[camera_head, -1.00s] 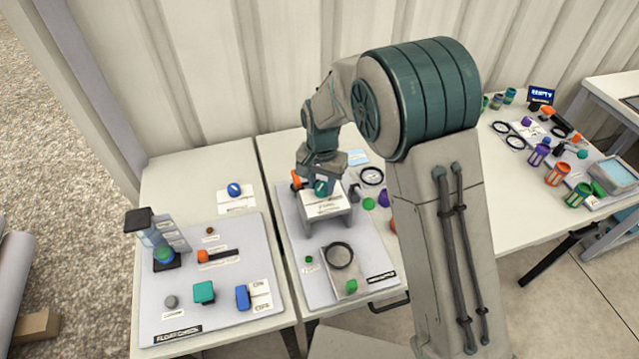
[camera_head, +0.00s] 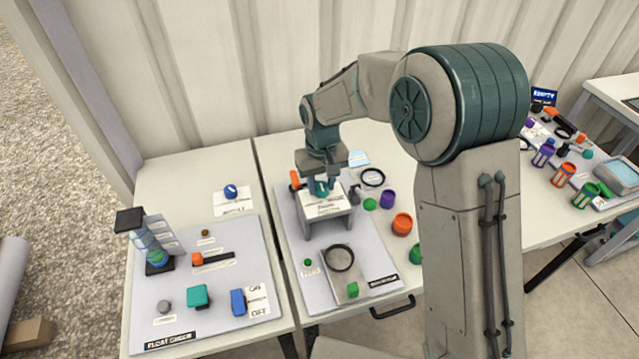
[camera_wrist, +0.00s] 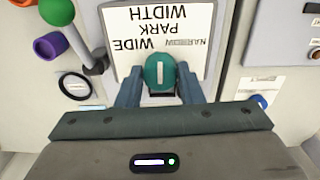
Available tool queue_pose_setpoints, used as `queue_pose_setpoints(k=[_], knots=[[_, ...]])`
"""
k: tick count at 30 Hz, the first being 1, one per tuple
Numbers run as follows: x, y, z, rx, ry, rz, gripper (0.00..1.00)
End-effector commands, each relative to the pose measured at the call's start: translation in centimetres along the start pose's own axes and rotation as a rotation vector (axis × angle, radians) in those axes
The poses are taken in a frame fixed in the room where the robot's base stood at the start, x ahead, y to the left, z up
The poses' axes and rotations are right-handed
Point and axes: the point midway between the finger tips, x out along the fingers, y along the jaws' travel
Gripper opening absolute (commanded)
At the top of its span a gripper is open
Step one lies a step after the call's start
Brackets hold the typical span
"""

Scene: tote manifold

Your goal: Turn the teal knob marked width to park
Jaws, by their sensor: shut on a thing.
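The teal knob (camera_wrist: 160,72) sits on a white panel (camera_wrist: 123,22) lettered WIDTH, PARK, WIDE and NARROW, upside down in the wrist view. A pale line on the knob runs up and down there, in line with PARK. My gripper (camera_wrist: 160,88) has one finger on each side of the knob and is shut on it. In the head view the knob (camera_head: 320,187) is partly hidden by my gripper (camera_head: 321,184), which comes down from above onto the raised white box (camera_head: 328,211).
A grey lever with a green ball (camera_wrist: 57,12) stands close left of the panel in the wrist view. An orange part (camera_head: 295,180) is beside the box in the head view. Purple (camera_head: 388,198) and orange (camera_head: 402,224) cups stand right.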

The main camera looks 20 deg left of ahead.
Motion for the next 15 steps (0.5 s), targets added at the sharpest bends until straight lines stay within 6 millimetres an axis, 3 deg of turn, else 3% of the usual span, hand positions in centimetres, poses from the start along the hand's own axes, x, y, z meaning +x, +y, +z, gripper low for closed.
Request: queue_pose_setpoints(k=[15], knots=[[-0.17, -0.24, -0.15, -0.046, 0.006, -0.002, 0.11]])
